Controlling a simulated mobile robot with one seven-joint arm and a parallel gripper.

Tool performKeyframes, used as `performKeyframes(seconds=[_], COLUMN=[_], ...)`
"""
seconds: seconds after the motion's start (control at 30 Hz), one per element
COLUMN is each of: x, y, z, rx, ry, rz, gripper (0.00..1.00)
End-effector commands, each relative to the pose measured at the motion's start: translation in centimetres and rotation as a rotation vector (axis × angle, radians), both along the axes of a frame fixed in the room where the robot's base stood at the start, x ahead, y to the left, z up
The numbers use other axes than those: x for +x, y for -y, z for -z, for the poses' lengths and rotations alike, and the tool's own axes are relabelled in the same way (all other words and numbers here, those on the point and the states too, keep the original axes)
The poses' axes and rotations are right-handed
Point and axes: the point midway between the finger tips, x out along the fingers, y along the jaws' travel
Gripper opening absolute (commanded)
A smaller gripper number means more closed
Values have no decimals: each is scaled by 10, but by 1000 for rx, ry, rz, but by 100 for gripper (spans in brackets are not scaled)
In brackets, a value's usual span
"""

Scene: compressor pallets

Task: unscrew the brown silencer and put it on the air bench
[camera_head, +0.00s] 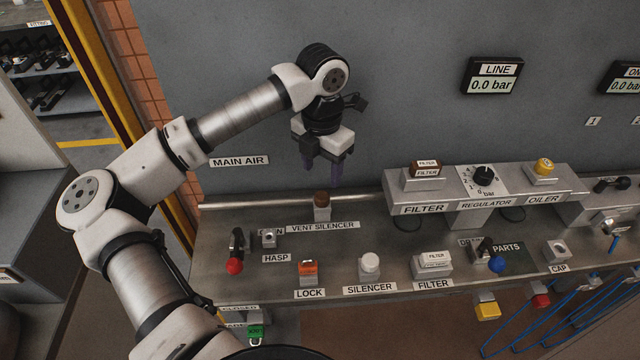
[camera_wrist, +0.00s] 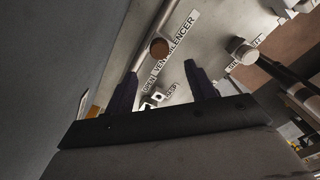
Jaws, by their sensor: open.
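The brown silencer (camera_head: 321,199) sits upright on a small grey block behind the VENT SILENCER label. In the wrist view its round brown top (camera_wrist: 159,48) shows just beyond and between my fingertips. My gripper (camera_head: 327,172) points down above the silencer, with a gap between them. It is open, with two dark purple fingers apart and nothing between them; both fingers also show in the wrist view (camera_wrist: 160,80). The air bench (camera_head: 215,270) is the grey metal top running along the wall. A white silencer (camera_head: 370,264) stands on it behind the SILENCER label.
A pipe (camera_head: 255,205) runs along the back of the bench beside the silencer. A red-knobbed lever (camera_head: 235,262), the hasp (camera_head: 269,238) and the orange lock (camera_head: 307,271) stand in front. The filter block (camera_head: 422,178) is to the right. Some bare bench lies between these parts.

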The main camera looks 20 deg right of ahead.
Motion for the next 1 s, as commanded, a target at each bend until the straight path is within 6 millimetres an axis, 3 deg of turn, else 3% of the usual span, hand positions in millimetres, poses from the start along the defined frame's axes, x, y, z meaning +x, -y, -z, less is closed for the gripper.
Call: performKeyframes(seconds=[0.2,0.43,0.87,1.0], x=[-1,0,0,0], y=[0,0,0,0], z=[41,72,82,82], rx=[-1,-1,-2,-1], ry=[-4,-2,1,0], rz=[0,0,1,1], gripper=[55,55,55,37])
